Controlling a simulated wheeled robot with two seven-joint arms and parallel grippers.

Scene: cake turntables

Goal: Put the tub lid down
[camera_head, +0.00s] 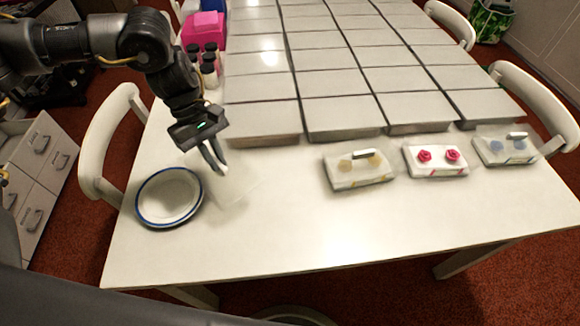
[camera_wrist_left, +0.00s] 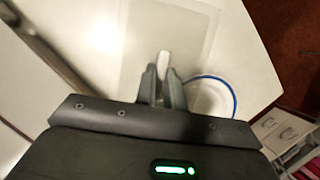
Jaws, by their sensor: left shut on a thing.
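My left gripper (camera_head: 220,170) is shut on the grey handle (camera_wrist_left: 163,62) of a clear, see-through tub lid (camera_head: 236,190). The lid also shows in the left wrist view (camera_wrist_left: 190,32), flat and pale over the white table. I cannot tell whether it touches the table. It is just right of a blue-rimmed white plate (camera_head: 141,208). Three tubs stand right of centre. The middle tub (camera_head: 436,172) shows two red roses and no lid. The left tub (camera_head: 345,182) and right tub (camera_head: 493,158) carry clear lids with handles. My right gripper is out of view.
Rows of grey-white boxes (camera_head: 345,115) cover the back of the table. Dark-capped bottles (camera_head: 209,75) and a pink box (camera_head: 203,27) stand at the back left. The front of the table (camera_head: 290,235) is clear. White chairs stand at both sides.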

